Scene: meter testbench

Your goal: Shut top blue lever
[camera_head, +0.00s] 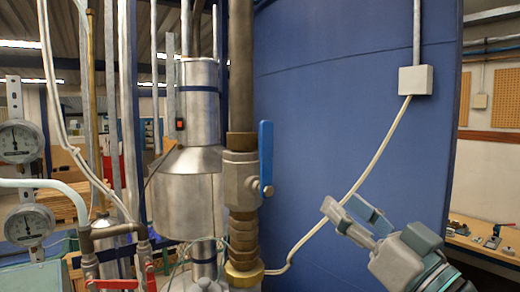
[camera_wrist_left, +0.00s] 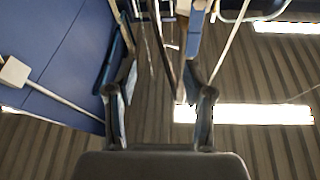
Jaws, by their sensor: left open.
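The blue lever (camera_head: 266,152) stands upright on the right side of a metal valve body (camera_head: 238,178) in the vertical pipe, in the head view. Its pivot nut is at its lower end. My left gripper (camera_head: 343,212) is below and to the right of the lever, clear of it in the picture. Its fingers are apart with nothing seen between them. In the left wrist view the two fingers (camera_wrist_left: 160,85) also stand apart. My right gripper is in neither view.
A large blue panel (camera_head: 350,110) fills the background behind the gripper, with a junction box (camera_head: 415,80) and a white cable. Left of the pipe are a silver cylinder (camera_head: 187,195), round gauges (camera_head: 20,142) and red levers (camera_head: 112,284). A workbench (camera_head: 485,245) stands at the right.

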